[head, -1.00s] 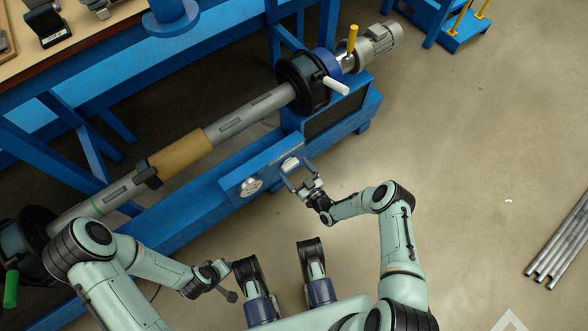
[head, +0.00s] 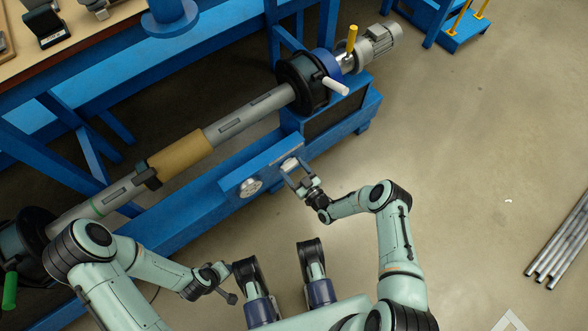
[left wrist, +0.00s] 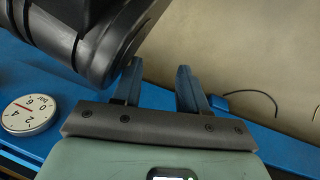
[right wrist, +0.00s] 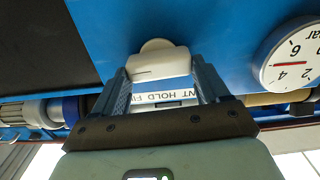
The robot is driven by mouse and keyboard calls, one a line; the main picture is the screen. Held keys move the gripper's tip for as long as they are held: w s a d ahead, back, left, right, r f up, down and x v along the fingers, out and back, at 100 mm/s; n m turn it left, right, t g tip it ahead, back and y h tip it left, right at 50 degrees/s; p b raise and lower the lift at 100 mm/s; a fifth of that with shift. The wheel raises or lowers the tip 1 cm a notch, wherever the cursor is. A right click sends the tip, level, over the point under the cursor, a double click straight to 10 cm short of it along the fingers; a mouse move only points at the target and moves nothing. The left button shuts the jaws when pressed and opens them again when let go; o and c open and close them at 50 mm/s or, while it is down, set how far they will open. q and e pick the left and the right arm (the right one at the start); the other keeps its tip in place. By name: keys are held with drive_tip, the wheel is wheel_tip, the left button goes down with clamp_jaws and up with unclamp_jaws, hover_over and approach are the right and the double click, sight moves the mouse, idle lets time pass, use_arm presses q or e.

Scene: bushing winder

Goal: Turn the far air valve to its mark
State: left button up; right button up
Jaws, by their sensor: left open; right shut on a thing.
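The air valve at my right gripper is a white knob (right wrist: 158,62) on the blue panel, with a short dark line on its face. It also shows in the head view (head: 289,164). My right gripper (head: 292,176) is shut on this knob, one finger on each side, as the right wrist view (right wrist: 158,72) shows. A white label (right wrist: 165,97) with partly hidden lettering sits by the knob. I cannot make out the valve's mark. My left gripper (head: 231,283) is open and empty, low at the left; its spread fingers show in the left wrist view (left wrist: 160,68).
A round pressure gauge (head: 250,186) sits on the panel beside the knob. The winder shaft (head: 235,123) with a brown sleeve (head: 181,154) runs behind it. A white handle (head: 336,86) sticks out above right. Steel bars (head: 558,245) lie far right; floor between is clear.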

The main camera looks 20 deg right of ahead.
sight(291, 168)
drive_tip(key=n, duration=0.4)
drive_tip(key=shift+a+n+p, duration=0.15)
drive_tip(key=shift+n+p, duration=0.15)
use_arm(q)
drive_tip(key=shift+w+d+r+t, duration=0.15)
drive_tip(key=shift+w+r+t, duration=0.25)
drive_tip(key=shift+w+r, duration=0.75)
use_arm(e)
drive_tip(key=shift+s+f+n, duration=0.1)
drive_tip(key=shift+f+n, duration=0.05)
drive_tip(key=shift+n, duration=1.65)
drive_tip(key=o, duration=1.1)
drive_tip(key=shift+c, duration=0.2)
drive_tip(key=shift+s+d+p, duration=0.2)
drive_tip(key=shift+s+p, duration=0.3)
drive_tip(key=p+v, duration=0.1)
drive_tip(key=v, duration=0.2)
drive_tip(key=shift+s, duration=0.15)
use_arm(q)
drive_tip(key=shift+m+g+h, duration=0.3)
drive_tip(key=r, duration=0.1)
drive_tip(key=s+d+r+p, duration=0.2)
drive_tip(key=r, duration=0.1)
drive_tip(key=shift+d+r, duration=0.1)
drive_tip(key=shift+d, duration=0.1)
use_arm(e)
drive_tip(key=v, duration=0.9)
